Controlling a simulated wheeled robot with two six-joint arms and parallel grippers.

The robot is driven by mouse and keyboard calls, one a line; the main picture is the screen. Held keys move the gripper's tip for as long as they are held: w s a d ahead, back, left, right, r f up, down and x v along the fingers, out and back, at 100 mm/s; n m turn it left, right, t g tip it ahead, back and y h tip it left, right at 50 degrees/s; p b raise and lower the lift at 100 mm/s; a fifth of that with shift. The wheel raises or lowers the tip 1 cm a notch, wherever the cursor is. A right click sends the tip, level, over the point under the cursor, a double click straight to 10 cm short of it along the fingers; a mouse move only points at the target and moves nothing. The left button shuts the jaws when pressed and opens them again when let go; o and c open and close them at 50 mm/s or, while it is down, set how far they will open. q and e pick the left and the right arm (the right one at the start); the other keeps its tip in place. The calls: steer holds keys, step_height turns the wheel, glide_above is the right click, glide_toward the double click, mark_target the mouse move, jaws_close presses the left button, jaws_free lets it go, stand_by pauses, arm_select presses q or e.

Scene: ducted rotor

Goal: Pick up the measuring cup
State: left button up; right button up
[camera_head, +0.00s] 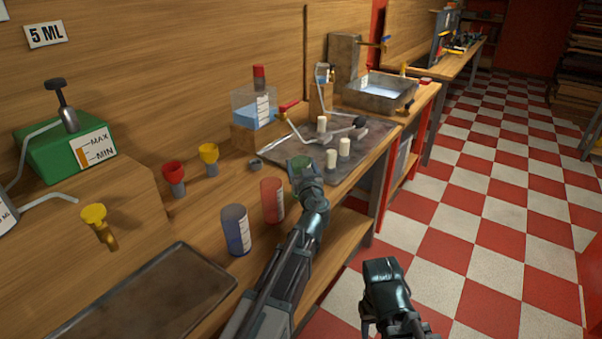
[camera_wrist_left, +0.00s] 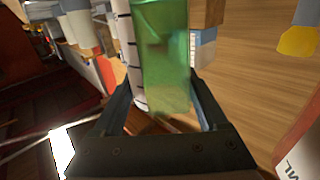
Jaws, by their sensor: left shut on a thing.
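A green measuring cup (camera_head: 299,163) with a white graduated strip is beyond the end of my left arm, over the bench. My left gripper (camera_head: 306,180) is shut on it and hides its lower part in the head view. In the left wrist view the green cup (camera_wrist_left: 165,55) stands between the two fingers of the gripper (camera_wrist_left: 160,108). I cannot tell whether its base touches the bench. A red measuring cup (camera_head: 272,200) and a blue one (camera_head: 236,230) stand on the bench left of my left arm. My right gripper (camera_head: 385,290) is over the floor; its jaws are unclear.
A metal tray (camera_head: 150,300) lies at the near left. A dark plate (camera_head: 365,160) with several white cylinders lies beyond the cup. Red (camera_head: 174,175) and yellow (camera_head: 208,158) funnel-like pieces stand by the wall. A metal basin (camera_head: 380,95) is farther back.

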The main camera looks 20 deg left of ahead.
mark_target(303, 165)
arm_select(q)
steer(key=shift+r, duration=0.15)
steer(key=shift+r+p, duration=0.6)
steer(key=shift+p, duration=0.1)
step_height(303, 165, up, 3)
steer(key=p, duration=0.3)
steer(key=shift+s+d+f+b, duration=0.2)
steer(key=shift+s+d, duration=0.1)
steer(key=shift+s, duration=0.25)
steer(key=shift+s+d+f+b, duration=0.15)
steer(key=shift+s+d, duration=0.1)
steer(key=shift+s, duration=0.3)
steer(key=d+r+p+v, duration=0.1)
steer(key=v, duration=1.2)
steer(key=shift+d, duration=0.15)
steer(key=shift+r, duration=0.2)
